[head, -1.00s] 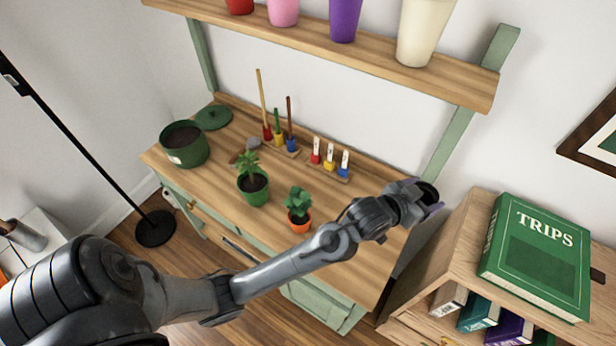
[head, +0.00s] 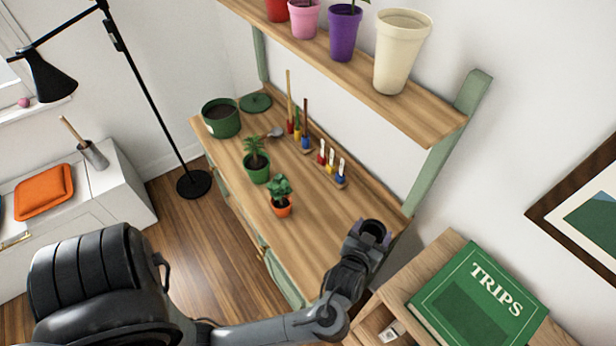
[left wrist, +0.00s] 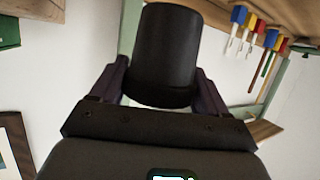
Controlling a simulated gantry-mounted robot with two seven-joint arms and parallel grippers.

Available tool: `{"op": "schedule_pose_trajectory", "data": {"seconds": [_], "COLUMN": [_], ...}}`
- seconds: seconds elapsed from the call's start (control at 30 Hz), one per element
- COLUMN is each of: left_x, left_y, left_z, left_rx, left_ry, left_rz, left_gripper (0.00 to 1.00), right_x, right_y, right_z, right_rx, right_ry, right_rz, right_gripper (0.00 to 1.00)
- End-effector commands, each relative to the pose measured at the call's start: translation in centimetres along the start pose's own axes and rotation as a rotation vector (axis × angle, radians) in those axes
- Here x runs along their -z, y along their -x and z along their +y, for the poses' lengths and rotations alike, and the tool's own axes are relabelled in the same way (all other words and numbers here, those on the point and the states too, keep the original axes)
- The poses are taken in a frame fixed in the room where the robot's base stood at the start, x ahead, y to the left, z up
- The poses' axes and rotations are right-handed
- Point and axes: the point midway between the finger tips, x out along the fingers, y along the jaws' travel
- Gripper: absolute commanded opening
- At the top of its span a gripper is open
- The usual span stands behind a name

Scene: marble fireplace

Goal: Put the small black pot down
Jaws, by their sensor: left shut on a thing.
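The small black pot (left wrist: 166,55) fills the upper middle of the left wrist view, between the two dark fingers of my left gripper (left wrist: 165,88). The fingers press on its sides. In the head view my left gripper (head: 370,234) is over the near right end of the wooden bench (head: 315,222), and the pot shows only as a dark round shape there. I cannot tell its exact height above the wood. My right gripper is not in view.
On the bench stand a plant in an orange pot (head: 281,208), a plant in a green pot (head: 257,172), a large green pot (head: 222,120) and small tools (head: 331,166). A shelf (head: 350,72) hangs above. A green book (head: 478,298) lies at right.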

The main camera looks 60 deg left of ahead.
Motion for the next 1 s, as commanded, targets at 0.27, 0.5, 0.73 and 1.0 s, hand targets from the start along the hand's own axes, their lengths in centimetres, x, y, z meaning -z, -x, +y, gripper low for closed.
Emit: {"op": "schedule_pose_trajectory", "data": {"seconds": [0.27, 0.5, 0.73, 1.0], "left_x": [-1.0, -2.2, -3.0, -3.5], "left_y": [-2.5, -7.8, -11.5, -12.6], "left_z": [-1.1, -3.0, -4.2, -4.5], "left_rx": [0.001, 0.002, 0.001, 0.0], "left_ry": [-0.004, -0.005, -0.002, 0.0], "left_rz": [0.004, 0.004, 0.002, 0.001], "left_gripper": [0.46, 0.46, 0.46, 0.46], "right_x": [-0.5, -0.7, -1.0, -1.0], "right_y": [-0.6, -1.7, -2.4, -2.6], "right_z": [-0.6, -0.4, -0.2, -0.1], "right_rx": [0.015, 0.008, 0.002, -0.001], "right_ry": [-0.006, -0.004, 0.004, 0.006], "right_rz": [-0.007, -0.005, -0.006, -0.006], "right_gripper": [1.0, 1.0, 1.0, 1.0]}}
